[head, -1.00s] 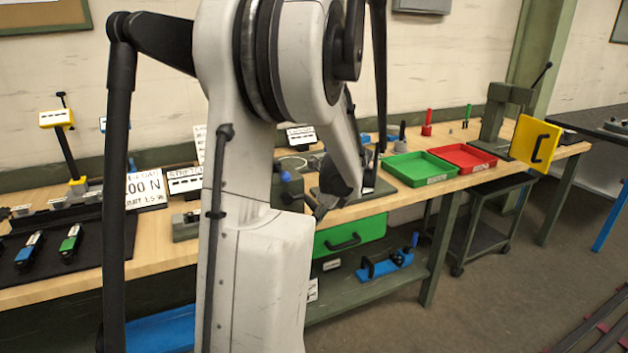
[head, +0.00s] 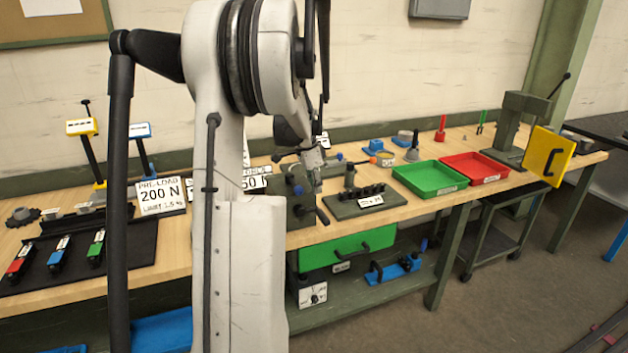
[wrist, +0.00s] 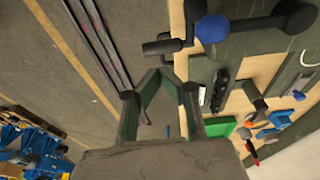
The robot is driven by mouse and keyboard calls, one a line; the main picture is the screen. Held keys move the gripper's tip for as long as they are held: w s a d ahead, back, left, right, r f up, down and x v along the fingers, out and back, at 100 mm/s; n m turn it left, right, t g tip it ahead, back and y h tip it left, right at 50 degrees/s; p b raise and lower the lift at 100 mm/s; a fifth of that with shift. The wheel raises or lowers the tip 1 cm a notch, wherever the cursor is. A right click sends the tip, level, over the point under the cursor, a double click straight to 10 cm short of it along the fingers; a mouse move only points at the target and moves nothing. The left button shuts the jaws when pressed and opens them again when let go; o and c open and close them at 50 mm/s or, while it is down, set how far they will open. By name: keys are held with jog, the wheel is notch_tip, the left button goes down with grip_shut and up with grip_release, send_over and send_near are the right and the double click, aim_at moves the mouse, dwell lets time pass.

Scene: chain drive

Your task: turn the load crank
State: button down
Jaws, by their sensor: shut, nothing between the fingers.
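The crank is a dark arm with a black handle (wrist: 162,46), a blue ball (wrist: 212,28) and a black knob at its far end, along the top of the wrist view. In the head view, a grey-green block (head: 300,213) with a blue knob (head: 298,191) and a dark handle (head: 322,215) stands at the bench's front edge; it appears to be the crank's unit, partly hidden by my arm. My gripper (head: 315,178) is just above that handle. In the wrist view my gripper (wrist: 160,78) is shut and empty, below the black handle in the picture; contact cannot be told.
A dark block with several black pegs (head: 366,203) sits right of the crank unit. Green (head: 430,180) and red (head: 474,168) trays lie farther right. A green drawer (head: 347,250) is under the bench edge.

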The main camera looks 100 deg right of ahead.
aim_at(323, 215)
jog(key=x, duration=0.9)
jog(key=shift+w, duration=0.1)
